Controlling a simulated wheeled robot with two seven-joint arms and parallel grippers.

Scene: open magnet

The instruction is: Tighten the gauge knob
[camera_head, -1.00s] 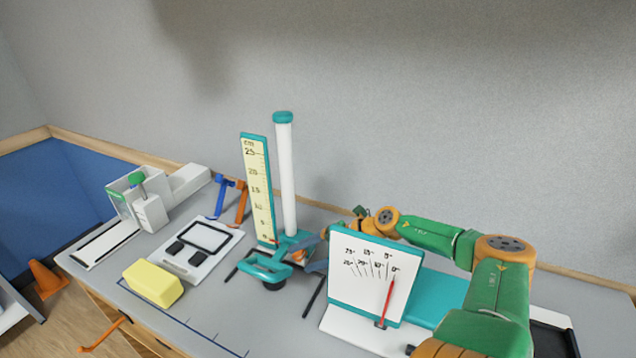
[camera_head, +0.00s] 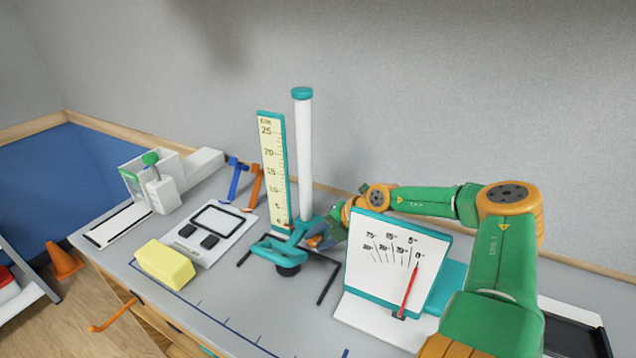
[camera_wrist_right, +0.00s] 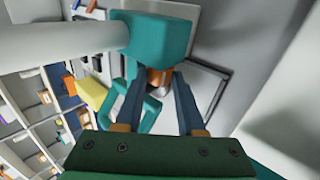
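The height gauge has a yellow ruler (camera_head: 272,170) in a teal frame, a white post (camera_head: 304,150) and a teal base (camera_head: 276,250). In the right wrist view, a small brownish-orange knob (camera_wrist_right: 158,78) sits at the side of a teal block (camera_wrist_right: 158,40) beside the white post. My right gripper (camera_head: 318,241) reaches in low beside the post from the right. In the wrist view its dark blue fingers (camera_wrist_right: 157,82) flank the knob closely, and I cannot tell whether they press on it. My left gripper is not in view.
A white dial panel (camera_head: 390,255) with a red needle stands under my right arm. A yellow block (camera_head: 165,264), a white device with black pads (camera_head: 215,225) and a white fixture (camera_head: 150,185) are to the left. The front table strip is clear.

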